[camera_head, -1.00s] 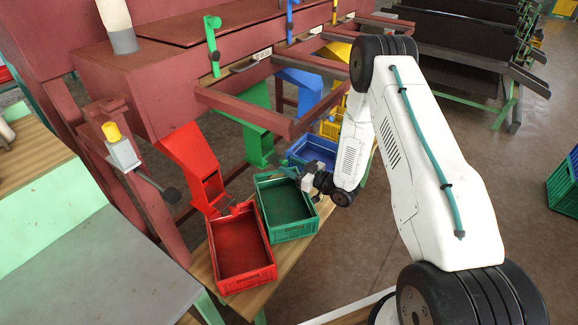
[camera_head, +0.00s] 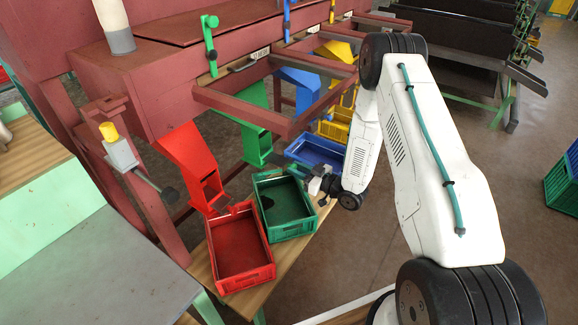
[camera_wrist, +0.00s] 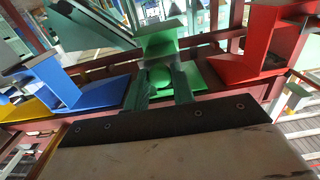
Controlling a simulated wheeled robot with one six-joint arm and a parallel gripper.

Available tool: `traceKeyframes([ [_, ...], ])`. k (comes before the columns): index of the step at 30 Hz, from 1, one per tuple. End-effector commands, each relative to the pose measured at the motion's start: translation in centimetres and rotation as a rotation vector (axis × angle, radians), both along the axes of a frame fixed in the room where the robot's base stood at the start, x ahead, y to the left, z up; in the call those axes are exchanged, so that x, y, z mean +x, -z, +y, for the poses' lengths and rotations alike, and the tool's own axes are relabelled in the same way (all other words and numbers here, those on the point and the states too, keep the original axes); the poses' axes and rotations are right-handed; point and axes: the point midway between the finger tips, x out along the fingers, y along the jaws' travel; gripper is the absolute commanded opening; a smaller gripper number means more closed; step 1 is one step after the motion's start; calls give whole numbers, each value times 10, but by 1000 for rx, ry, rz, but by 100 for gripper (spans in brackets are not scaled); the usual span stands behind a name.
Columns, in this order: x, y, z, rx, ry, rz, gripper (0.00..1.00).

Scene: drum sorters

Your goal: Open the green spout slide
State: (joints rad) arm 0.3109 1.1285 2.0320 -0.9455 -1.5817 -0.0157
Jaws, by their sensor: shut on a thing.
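The green spout (camera_head: 257,145) slopes down from the dark red frame to above the green crate (camera_head: 291,231). It also shows in the wrist view (camera_wrist: 160,42), upper middle. My gripper (camera_head: 283,168) reaches in from the right, by the spout's lower end. In the wrist view my gripper (camera_wrist: 160,84) has its two dark fingers on either side of a round green knob (camera_wrist: 159,75), and is shut on it. The slide plate is mostly hidden. A dark patch lies at the left inside the green crate; I cannot tell whether it is shadow or material.
The red spout (camera_head: 187,160) and red crate (camera_head: 270,276) are to the left. The blue spout (camera_head: 300,85) and blue crate (camera_head: 318,150) are to the right, with a yellow crate (camera_head: 335,128) beyond. The frame's red beams (camera_head: 240,108) hang above. Open floor lies on the right.

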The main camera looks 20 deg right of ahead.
Motion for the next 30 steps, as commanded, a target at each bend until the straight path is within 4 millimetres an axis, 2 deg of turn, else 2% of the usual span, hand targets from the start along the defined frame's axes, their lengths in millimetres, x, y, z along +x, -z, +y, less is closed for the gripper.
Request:
traceKeyframes([
  [3,-8,0,-7,0,2,1,0],
  [9,-8,0,-6,0,1,0,0],
  [10,-8,0,-6,0,1,0,27],
  [12,-8,0,-6,0,1,0,46],
  [23,-12,0,-9,0,1,1,46],
  [30,-43,0,-33,1,5,2,46],
])
